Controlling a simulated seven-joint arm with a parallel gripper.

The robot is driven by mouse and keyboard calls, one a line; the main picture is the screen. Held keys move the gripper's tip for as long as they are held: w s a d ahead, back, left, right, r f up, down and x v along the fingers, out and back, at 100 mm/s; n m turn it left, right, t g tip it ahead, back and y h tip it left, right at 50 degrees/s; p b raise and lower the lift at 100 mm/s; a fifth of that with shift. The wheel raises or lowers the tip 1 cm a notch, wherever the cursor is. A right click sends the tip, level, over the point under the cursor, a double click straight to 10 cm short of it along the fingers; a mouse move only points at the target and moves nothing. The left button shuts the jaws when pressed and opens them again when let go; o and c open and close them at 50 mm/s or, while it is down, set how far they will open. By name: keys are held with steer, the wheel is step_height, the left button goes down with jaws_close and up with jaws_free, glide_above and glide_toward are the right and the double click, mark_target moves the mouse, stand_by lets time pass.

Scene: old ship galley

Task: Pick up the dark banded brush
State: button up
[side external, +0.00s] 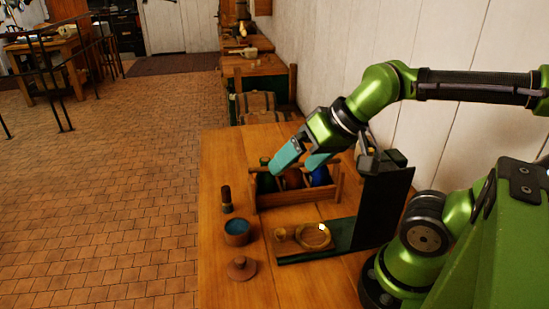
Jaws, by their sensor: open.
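A small upright dark piece with a paler band near its foot, which looks like the dark banded brush (227,200), stands on the wooden table left of a wooden caddy. My gripper (293,166) has two teal fingers spread apart, pointing down over the caddy (300,200). It is to the right of the brush and apart from it. The fingers partly cover the caddy's contents. Nothing is visibly held between them.
The caddy holds a green bottle (266,182), a brown one (293,178) and a blue one (320,176). A bowl with blue contents (237,230) and a brown lid (241,268) lie in front. A dark stand with a round dish (313,236) is at right. White wall behind.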

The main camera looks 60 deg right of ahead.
steer(key=shift+c, duration=0.4)
steer(key=c, duration=0.6)
steer(key=n+g+h, duration=0.2)
steer(key=n+g, duration=0.1)
steer(key=g, duration=0.4)
glide_above(225, 188)
step_height(225, 188, down, 5)
step_height(225, 188, down, 10)
steer(key=shift+s+a+f, duration=0.1)
steer(key=shift+a, duration=0.05)
steer(key=shift+d+f, duration=0.2)
steer(key=shift+f, duration=2.95)
